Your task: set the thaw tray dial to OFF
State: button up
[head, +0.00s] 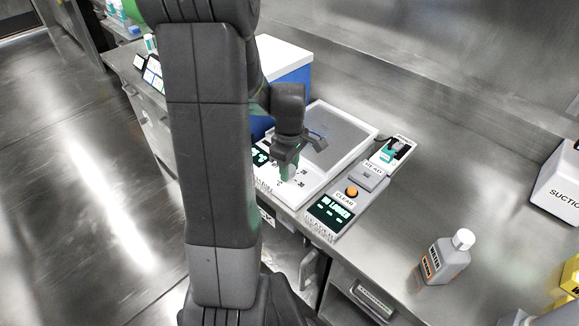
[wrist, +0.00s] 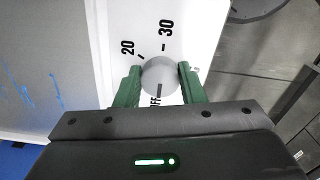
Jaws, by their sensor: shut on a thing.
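The thaw tray (head: 330,120) is a white unit with a grey plate, on the steel counter in the head view. Its dial (wrist: 158,72) is a round grey knob in the wrist view, with printed marks 20, 30 and a partly hidden OFF around it. A dark line on the knob points down the picture, toward the OFF lettering. My gripper (wrist: 160,84) has its green fingers on either side of the knob, shut on it. In the head view my gripper (head: 287,168) hides the dial.
A reader panel (head: 338,205) with an orange button lies right of the tray. A grey bottle with a white cap (head: 445,258) and a white suction box (head: 560,185) stand farther right. A blue box with a white lid (head: 285,58) is behind. Counter between panel and bottle is clear.

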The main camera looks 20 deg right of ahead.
jog(key=o, duration=1)
notch_tip(320, 180, up, 14)
jog(key=shift+f+p, duration=0.1)
jog(key=shift+p, duration=0.3)
jog(key=shift+f, duration=0.1)
notch_tip(320, 180, down, 14)
jog(key=shift+r+b, duration=0.1)
jog(key=shift+b, duration=0.3)
jog(key=shift+r, duration=0.1)
